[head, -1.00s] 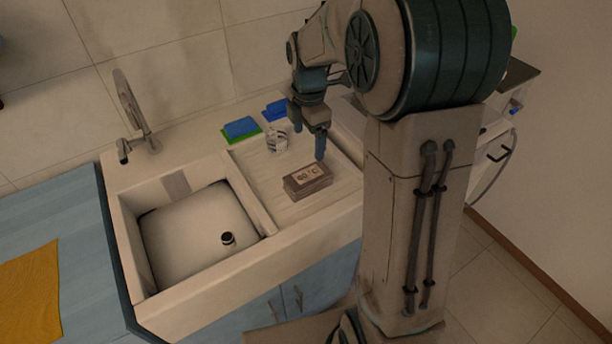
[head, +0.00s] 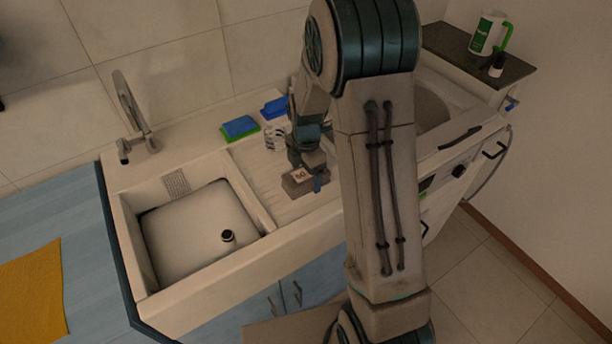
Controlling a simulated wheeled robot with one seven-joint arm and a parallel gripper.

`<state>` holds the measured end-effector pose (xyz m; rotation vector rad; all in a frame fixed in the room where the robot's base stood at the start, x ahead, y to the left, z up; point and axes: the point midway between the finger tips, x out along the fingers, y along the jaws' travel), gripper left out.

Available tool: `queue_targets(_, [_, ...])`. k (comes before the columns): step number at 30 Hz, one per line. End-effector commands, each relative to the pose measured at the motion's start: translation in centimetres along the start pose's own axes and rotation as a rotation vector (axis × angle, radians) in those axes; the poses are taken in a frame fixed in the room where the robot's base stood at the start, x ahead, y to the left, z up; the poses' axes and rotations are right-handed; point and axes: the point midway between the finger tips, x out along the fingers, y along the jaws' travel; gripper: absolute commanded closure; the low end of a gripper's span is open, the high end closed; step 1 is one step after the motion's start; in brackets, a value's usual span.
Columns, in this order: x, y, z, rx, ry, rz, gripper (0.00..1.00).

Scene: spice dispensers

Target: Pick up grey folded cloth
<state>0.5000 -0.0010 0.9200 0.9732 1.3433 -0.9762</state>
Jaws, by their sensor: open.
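The grey folded cloth (head: 293,187) lies on the ribbed drainboard right of the sink basin. It looks like a small flat block with a pale label on top, its writing partly covered. My gripper (head: 310,180) is down at the cloth's right part, with its jaws open. One blue-tipped finger shows low at the cloth's right end. The other finger is hard to make out, and I cannot tell whether either one touches the cloth. My gripper hides the cloth's back right part.
A small patterned glass or jar (head: 273,138) stands close behind and left of my gripper. The sink basin (head: 190,240) is left, with a tap (head: 135,120) behind.

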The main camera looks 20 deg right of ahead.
Motion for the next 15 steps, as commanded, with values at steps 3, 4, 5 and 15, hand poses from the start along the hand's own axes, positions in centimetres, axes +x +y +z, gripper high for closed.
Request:
queue_targets(3, [1.1, 0.1, 0.0, 0.000, 0.001, 0.000, 0.16])
queue_targets(4, [1.4, 0.1, 0.0, 0.000, 0.000, 0.001, 0.16])
queue_targets(5, [1.5, 0.1, 0.0, 0.000, 0.000, 0.001, 0.16])
queue_targets(15, [1.7, 0.1, 0.0, 0.000, 0.000, 0.002, 0.39])
